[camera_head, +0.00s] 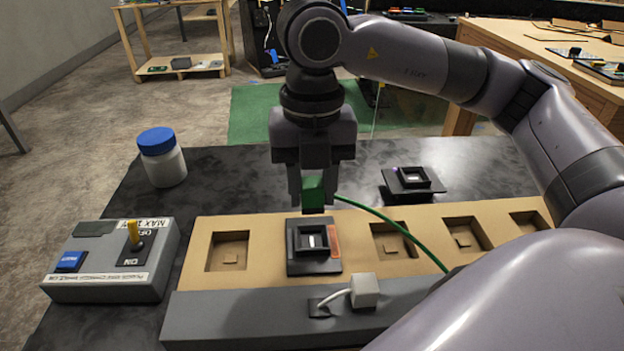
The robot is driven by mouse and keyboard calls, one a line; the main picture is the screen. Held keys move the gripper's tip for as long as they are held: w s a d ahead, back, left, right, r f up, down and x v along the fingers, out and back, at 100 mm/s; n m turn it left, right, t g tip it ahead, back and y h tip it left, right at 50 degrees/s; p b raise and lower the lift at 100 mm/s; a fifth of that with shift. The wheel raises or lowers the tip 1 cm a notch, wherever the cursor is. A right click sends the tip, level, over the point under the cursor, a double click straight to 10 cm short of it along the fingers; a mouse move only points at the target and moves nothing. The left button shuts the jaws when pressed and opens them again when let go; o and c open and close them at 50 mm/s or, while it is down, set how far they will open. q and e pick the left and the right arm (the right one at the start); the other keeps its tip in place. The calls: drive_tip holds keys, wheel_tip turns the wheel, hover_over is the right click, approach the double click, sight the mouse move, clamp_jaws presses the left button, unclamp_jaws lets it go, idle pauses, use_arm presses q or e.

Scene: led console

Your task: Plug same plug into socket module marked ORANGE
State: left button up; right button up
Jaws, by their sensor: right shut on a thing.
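My right gripper (312,190) is shut on a green plug (313,194), held just above and behind a black socket module. A green cable (395,228) runs from the plug to the right and down behind my arm. The socket module with an orange label (335,241) sits in the second recess from the left of the wooden board (268,225). Its square opening faces up and looks empty. The plug's lower end appears apart from the socket. My left gripper is not in view.
Another black module (412,180) lies on the dark table behind the board. Several board recesses are empty. A grey switch box (110,262) with a yellow lever stands at left, near a white jar with a blue lid (162,158). A white plug (364,290) sits on the grey front strip.

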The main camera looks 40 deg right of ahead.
drive_tip(key=shift+f+b, duration=1.95)
drive_tip(key=shift+f, duration=0.85)
drive_tip(key=shift+f+b, duration=0.3)
drive_tip(key=shift+b, duration=0.3)
drive_tip(key=shift+f+b, duration=0.4)
idle(0.7)
drive_tip(key=shift+f, duration=0.1)
drive_tip(key=o, duration=1.8)
drive_tip(key=shift+c, duration=0.2)
